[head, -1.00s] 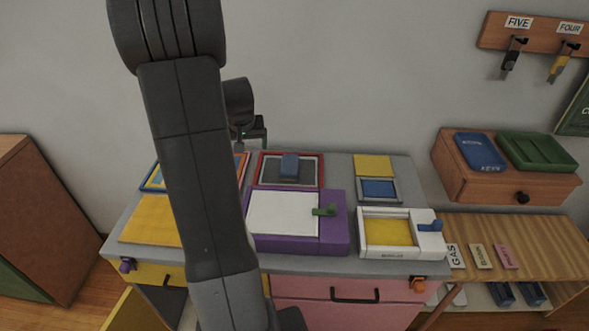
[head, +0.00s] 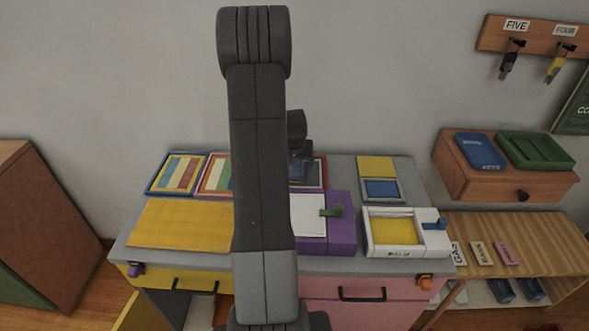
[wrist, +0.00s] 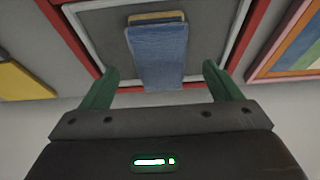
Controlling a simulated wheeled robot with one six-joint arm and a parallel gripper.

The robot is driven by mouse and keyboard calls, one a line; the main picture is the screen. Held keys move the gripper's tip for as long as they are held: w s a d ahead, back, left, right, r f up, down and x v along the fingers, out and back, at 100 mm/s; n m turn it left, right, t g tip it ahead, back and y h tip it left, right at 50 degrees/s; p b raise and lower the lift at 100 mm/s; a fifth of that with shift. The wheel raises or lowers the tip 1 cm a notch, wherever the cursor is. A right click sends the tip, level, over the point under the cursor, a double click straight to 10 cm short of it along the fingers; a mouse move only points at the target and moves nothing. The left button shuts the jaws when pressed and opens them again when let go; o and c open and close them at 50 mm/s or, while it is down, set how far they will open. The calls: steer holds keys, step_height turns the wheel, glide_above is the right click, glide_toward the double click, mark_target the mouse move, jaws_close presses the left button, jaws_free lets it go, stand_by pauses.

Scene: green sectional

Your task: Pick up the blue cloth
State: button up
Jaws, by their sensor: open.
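The blue cloth (wrist: 157,55) lies folded on the grey middle of a red-framed board (wrist: 215,15), with a tan layer showing at its far edge. In the wrist view my gripper (wrist: 160,72) is open, with its two green fingers apart on either side of the near part of the cloth. I cannot tell whether the fingers touch the board. In the head view my arm and gripper hide most of the cloth, and the board's red right edge (head: 325,172) shows beside them.
A purple box with a white lid (head: 309,214) and a white-framed yellow tray (head: 395,231) stand in front on the grey bench. Striped boards (head: 178,173) and a yellow panel (head: 180,225) lie to the left. A blue square (head: 381,189) lies to the right.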

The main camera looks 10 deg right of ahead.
steer(key=shift+x, duration=1.5)
steer(key=c, duration=1.2)
steer(key=shift+o, duration=0.2)
step_height(320, 180, up, 10)
steer(key=o, duration=0.3)
steer(key=shift+c, duration=0.7)
